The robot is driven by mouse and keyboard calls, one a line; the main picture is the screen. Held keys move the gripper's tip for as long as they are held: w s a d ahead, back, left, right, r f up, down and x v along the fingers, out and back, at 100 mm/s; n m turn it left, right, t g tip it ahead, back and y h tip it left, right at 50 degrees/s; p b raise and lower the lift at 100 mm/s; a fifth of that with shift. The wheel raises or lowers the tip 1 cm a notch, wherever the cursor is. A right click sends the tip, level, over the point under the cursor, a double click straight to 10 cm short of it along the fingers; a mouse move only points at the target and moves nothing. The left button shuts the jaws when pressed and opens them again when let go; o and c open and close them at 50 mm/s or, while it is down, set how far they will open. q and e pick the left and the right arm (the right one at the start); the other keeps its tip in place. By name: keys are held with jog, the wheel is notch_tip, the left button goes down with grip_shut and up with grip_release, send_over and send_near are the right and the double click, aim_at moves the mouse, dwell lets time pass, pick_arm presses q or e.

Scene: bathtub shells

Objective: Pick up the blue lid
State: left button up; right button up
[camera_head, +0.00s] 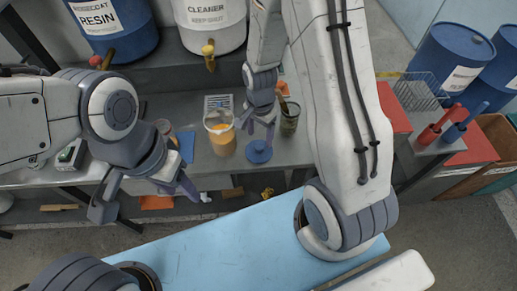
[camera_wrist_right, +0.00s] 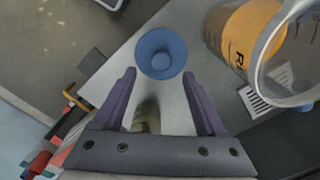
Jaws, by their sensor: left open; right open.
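The blue lid (camera_head: 259,155) lies flat on the grey bench near its front edge, round with a raised knob in the middle. It also shows in the right wrist view (camera_wrist_right: 160,53), just beyond the fingertips and centred between them. My right gripper (camera_head: 258,128) points down above the lid, open and empty; its two purple fingers show in the right wrist view (camera_wrist_right: 159,76), apart from the lid. My left gripper (camera_head: 147,202) is open and empty in front of the bench, well left of the lid.
A clear bucket with orange contents (camera_head: 221,142) stands close left of the lid. A dark can (camera_head: 289,119) stands to its right. Drums labelled resin (camera_head: 115,32) and cleaner (camera_head: 209,22) stand behind. Red and blue handled tools (camera_head: 430,132) are at right.

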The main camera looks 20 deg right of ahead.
aim_at(259, 146)
jog(key=shift+a+f+p, duration=0.1)
jog(key=shift+f+p, duration=0.7)
jog(key=shift+f, duration=2)
jog(key=shift+c, duration=0.3)
grip_shut()
jog(key=shift+r, duration=0.2)
